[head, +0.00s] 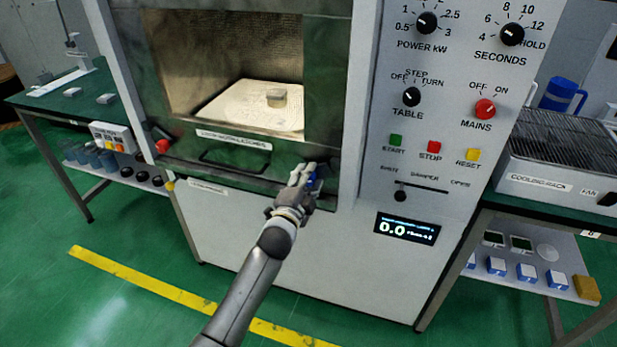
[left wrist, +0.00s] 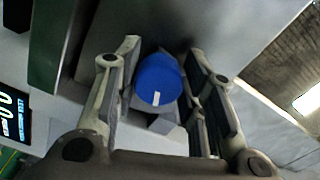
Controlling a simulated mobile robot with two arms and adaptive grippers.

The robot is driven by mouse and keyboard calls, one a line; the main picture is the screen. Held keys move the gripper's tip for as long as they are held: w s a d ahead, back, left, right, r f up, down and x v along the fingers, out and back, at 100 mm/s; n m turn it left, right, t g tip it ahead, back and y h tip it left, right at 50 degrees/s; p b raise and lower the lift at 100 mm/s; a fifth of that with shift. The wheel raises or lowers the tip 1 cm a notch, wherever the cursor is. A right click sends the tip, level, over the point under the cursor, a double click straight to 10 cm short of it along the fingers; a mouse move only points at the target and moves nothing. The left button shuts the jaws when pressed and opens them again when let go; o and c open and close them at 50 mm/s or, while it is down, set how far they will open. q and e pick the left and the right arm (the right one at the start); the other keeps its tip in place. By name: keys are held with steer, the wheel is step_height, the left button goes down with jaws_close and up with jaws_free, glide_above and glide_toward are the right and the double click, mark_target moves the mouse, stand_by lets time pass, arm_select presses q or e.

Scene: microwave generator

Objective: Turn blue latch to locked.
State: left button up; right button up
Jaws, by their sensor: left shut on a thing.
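The blue latch (head: 314,184) is on the lower front of the generator, right of the door handle, mostly hidden by my gripper in the head view. In the left wrist view the latch is a round blue knob (left wrist: 158,79) with a white mark pointing to the picture's bottom. My left gripper (head: 304,176) is at the latch, its fingers on both sides of the knob (left wrist: 162,90), shut on it. The latch's lock labels cannot be read. My right gripper is not in view.
The lit chamber (head: 225,60) holds a small block (head: 277,97) on a pale plate (head: 240,108). A red knob (head: 163,146) sits left of the door handle (head: 232,163). The control panel (head: 450,130) is at right. Side tables stand left and right.

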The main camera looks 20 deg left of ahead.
arm_select(q)
steer(key=shift+f+n, duration=0.35)
steer(key=shift+n, duration=0.25)
steer(key=shift+s, duration=0.1)
steer(key=o, duration=0.8)
steer(key=shift+c, duration=0.2)
steer(key=shift+o, duration=0.8)
steer(key=shift+r, duration=0.15)
steer(key=s, duration=1.2)
steer(key=shift+a, duration=0.2)
